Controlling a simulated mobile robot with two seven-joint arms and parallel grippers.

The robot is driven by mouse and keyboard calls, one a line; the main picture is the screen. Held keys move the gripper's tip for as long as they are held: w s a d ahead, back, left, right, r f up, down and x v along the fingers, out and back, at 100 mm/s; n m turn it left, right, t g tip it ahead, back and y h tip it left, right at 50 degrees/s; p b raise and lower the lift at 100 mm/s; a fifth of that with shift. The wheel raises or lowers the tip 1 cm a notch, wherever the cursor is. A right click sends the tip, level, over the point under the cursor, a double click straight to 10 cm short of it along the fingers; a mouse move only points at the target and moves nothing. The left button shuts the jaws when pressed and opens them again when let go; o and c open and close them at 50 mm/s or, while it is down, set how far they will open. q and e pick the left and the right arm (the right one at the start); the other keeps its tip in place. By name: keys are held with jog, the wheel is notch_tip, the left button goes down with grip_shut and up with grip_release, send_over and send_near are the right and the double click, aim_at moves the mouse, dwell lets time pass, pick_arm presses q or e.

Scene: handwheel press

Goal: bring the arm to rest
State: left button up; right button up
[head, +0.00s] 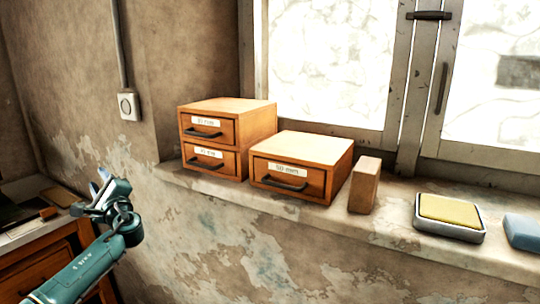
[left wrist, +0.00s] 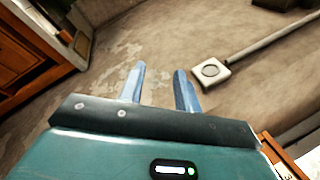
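My left gripper (head: 99,181) is at the lower left of the head view, raised in front of the worn wall, with its fingers pointing up. In the left wrist view its two pale fingers (left wrist: 158,77) stand apart with nothing between them, so it is open and empty. It touches nothing that I can see. My right gripper is in neither view.
A sill (head: 400,213) under the window bears stacked drawer boxes (head: 258,127), a single drawer box (head: 325,152), a wooden block (head: 364,186) and a tray with a yellow pad (head: 449,212). A wooden desk (head: 35,262) stands at lower left. A switch (head: 129,105) is on the wall.

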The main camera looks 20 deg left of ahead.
pick_arm(q)
jog(key=w+d+f+n+t+h, duration=0.5)
jog(key=w+d+f+t+h, duration=0.2)
jog(key=w+d+t+h, duration=0.45)
jog(key=s+d+f+g+h, duration=0.2)
jog(key=s+d+f+h, duration=0.1)
jog(key=d+f, duration=0.45)
jog(key=s+d+f+g+h, duration=0.25)
jog(key=d+f, duration=0.35)
jog(key=f, duration=0.3)
jog(key=s+d+f+n+g+h, duration=0.1)
jog(key=s+d+f+h, duration=0.1)
jog(key=s+d+f, duration=0.2)
jog(key=s+d+f+n+g+h, duration=0.1)
jog(key=s+d+f, duration=0.3)
jog(key=s+d, duration=0.7)
jog(key=s+d+f+n+g+h, duration=0.1)
jog(key=s+d+f+h, duration=0.1)
jog(key=s+d+f, duration=0.2)
jog(key=s+d, duration=0.3)
jog(key=d, duration=0.5)
jog(key=shift+s+d+n+h, duration=0.3)
jog(key=shift+d+h, duration=0.1)
